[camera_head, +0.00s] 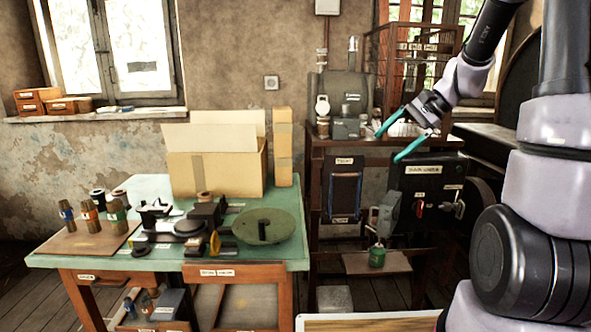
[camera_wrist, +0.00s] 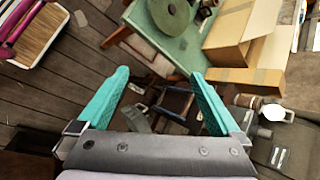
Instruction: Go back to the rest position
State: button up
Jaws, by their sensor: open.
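My gripper (camera_head: 401,137) is raised on my arm at the right of the head view, in front of the dark wooden stand. Its two teal fingers are spread apart with nothing between them. In the wrist view my gripper (camera_wrist: 160,95) also shows open and empty, pointing down over the floor. A green-topped table (camera_head: 65,252) stands at the left, apart from my gripper. A round green disc (camera_head: 263,226) with a dark handle lies on its right part. The black control box (camera_head: 428,180) is just below and to the right of my fingers.
An open cardboard box (camera_head: 215,172) stands at the table's back. Several bottles with coloured bands (camera_head: 91,215) stand on a board at the left. A green can (camera_head: 377,256) sits on the stand's low shelf. A wire cage (camera_head: 412,62) rises behind my gripper.

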jog(key=s+r+n+t+h, duration=0.2)
jog(key=s+r, duration=0.3)
jog(key=s, duration=0.5)
jog(key=s+r+n+t+h, duration=0.2)
jog(key=s+r, duration=0.4)
jog(key=s, duration=0.4)
jog(key=a+n+h, duration=0.1)
jog(key=n, duration=0.1)
jog(key=shift+s+r+n+h, duration=0.25)
jog(key=shift+s+n+h, duration=0.05)
jog(key=shift+s+h, duration=0.1)
jog(key=shift+w, duration=0.1)
